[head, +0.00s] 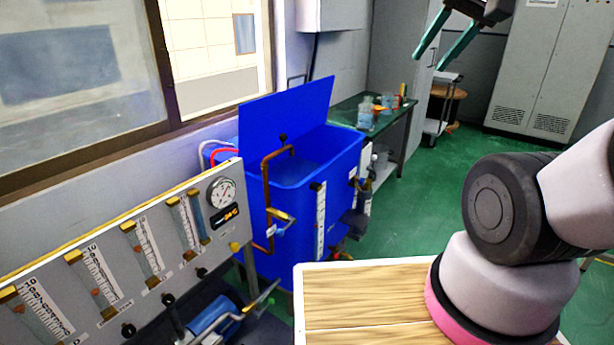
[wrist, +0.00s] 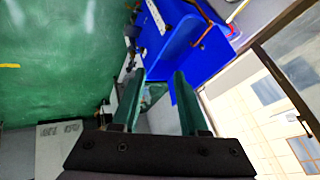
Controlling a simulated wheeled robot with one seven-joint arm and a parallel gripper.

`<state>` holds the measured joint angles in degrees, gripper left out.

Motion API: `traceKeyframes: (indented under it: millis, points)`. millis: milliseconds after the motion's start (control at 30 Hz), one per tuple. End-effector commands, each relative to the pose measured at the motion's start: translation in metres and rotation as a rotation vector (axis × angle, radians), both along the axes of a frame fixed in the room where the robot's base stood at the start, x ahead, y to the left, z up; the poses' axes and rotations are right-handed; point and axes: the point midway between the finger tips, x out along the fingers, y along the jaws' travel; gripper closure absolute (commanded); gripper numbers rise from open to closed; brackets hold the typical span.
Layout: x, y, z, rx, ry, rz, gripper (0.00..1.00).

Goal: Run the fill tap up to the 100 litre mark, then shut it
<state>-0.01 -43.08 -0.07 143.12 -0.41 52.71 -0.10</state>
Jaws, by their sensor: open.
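The blue tank (head: 285,205) stands in the middle of the head view with its flat blue lid raised. A copper pipe (head: 266,190) bends over its rim. A brass tap (head: 281,214) with a pale tag sits on this pipe at the tank's front; I cannot tell its handle's setting. A white scale strip (head: 320,220) runs down the tank front, its marks too small to read. The water level cannot be read. My gripper (head: 440,48) is open and empty, high at the right and apart from the tap. The wrist view shows its green fingers (wrist: 158,78) and the tank (wrist: 188,48) beyond.
A grey panel (head: 120,260) with flow tubes and a round gauge (head: 222,192) stands at the left. A wooden-topped surface (head: 360,300) lies in front, near my arm. A green bench (head: 358,112) with bottles stands behind the tank. Green floor (head: 430,185) is clear to the right.

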Motion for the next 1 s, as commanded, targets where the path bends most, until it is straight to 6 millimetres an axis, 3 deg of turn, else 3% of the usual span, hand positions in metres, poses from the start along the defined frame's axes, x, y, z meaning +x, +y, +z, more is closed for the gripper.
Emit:
traceKeyframes:
  millis: [567, 1000]
  points:
    - [0.008, 0.005, -0.005, 0.044, 0.050, -0.023, 0.56]
    - [0.089, 0.067, -0.071, 0.485, 0.610, -0.347, 0.56]
